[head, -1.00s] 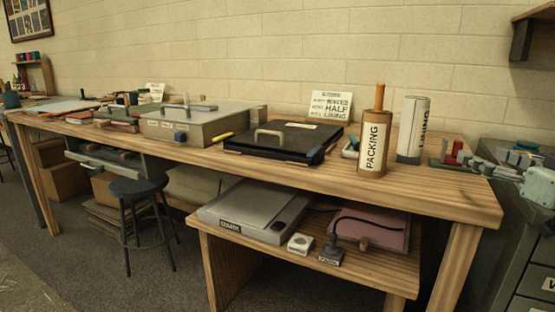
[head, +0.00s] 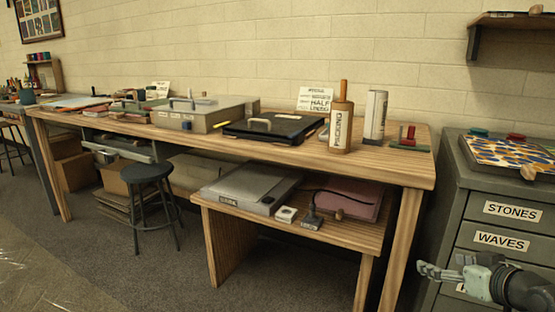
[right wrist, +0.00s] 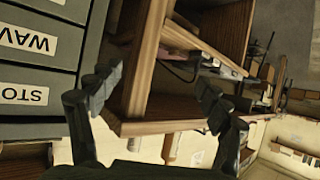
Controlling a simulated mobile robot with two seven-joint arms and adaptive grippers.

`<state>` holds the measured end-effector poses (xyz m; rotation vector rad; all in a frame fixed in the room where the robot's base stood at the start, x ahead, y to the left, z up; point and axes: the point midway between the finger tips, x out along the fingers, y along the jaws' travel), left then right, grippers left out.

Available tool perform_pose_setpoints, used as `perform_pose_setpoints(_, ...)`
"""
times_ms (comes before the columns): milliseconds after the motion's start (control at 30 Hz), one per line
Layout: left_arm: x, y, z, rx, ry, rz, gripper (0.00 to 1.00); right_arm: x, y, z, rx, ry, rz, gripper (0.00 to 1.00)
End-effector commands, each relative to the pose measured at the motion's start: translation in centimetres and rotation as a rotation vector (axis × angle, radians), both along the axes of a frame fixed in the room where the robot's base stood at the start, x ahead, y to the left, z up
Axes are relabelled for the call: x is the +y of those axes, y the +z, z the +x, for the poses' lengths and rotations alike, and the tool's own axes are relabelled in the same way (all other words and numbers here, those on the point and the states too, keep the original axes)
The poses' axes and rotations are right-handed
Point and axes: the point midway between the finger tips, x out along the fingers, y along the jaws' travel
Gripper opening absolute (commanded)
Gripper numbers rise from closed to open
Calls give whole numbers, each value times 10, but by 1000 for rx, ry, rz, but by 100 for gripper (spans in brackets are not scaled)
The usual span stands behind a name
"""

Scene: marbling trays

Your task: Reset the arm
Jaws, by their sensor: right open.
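My right gripper (head: 432,272) is at the lower right of the head view, in front of the grey drawer cabinet (head: 450,200) and right of the wooden workbench's front leg. In the right wrist view its two dark fingers (right wrist: 160,98) are spread apart with nothing between them. Beyond them show the bench's wooden edges, and the cabinet drawers with upside-down labels are at the left. My left gripper is in neither view now.
The long wooden workbench (head: 400,172) holds a black tray (head: 262,130), a grey box (head: 210,115) and a bottle labelled PACKING (head: 340,128). A patterned tray (head: 500,152) lies on the cabinet. A stool (head: 148,173) stands by the bench. Floor is clear at the front left.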

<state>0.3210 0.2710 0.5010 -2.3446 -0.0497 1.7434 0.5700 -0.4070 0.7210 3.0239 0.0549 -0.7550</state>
Motion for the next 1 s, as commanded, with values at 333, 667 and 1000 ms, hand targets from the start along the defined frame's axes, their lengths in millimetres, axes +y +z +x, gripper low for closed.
perform_pose_setpoints(333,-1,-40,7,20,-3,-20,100,83,-216,-135,544,-13,-102,78)
perform_pose_setpoints(667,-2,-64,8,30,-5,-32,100,136,-283,-237,800,-2,-193,78)
perform_pose_setpoints(1000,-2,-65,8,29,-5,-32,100,138,-286,-241,811,-2,-201,78)
